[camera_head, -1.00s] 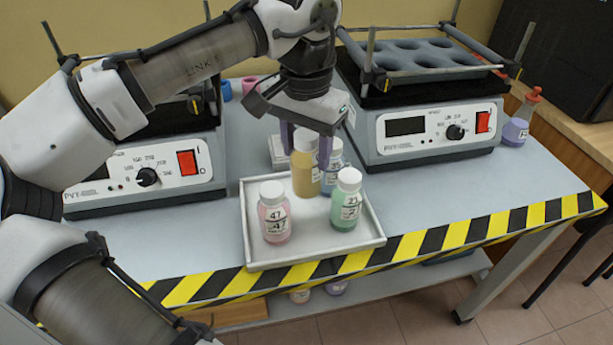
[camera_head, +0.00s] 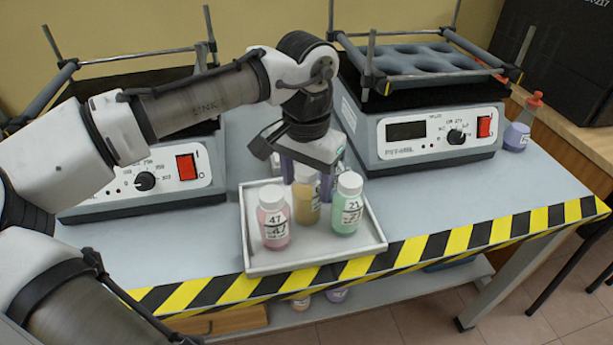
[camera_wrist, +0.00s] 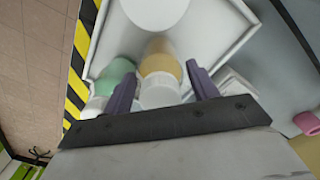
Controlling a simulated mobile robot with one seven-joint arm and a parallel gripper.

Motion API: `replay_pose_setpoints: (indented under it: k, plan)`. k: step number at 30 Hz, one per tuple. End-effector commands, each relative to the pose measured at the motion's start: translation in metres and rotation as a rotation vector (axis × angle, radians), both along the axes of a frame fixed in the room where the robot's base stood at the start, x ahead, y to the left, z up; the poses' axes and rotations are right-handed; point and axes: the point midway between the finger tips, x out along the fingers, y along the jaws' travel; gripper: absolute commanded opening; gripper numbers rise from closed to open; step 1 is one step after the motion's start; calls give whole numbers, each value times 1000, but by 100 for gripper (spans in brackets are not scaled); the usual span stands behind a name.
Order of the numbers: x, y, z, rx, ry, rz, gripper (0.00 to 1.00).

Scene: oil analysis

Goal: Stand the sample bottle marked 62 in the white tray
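The white tray (camera_head: 318,262) lies on the grey bench.
A shaker (camera_head: 425,138) with a holed top stands behind right, and another shaker (camera_head: 150,185) at left. A purple flask (camera_head: 516,137) stands at the far right. The bench's striped front edge (camera_head: 440,247) is just before the tray. Bench right of the tray is clear.

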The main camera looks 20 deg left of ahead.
Motion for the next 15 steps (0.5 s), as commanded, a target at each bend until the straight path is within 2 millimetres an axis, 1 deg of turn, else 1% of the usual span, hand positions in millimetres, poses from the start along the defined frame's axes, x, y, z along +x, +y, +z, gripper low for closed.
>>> replay_pose_setpoints:
  k: [10,13,15]
  plan:
    - [0,0,4,3,-2,0,58]
    - [1,0,17,-1,-3,0,58]
    - [1,0,31,-3,-4,0,58]
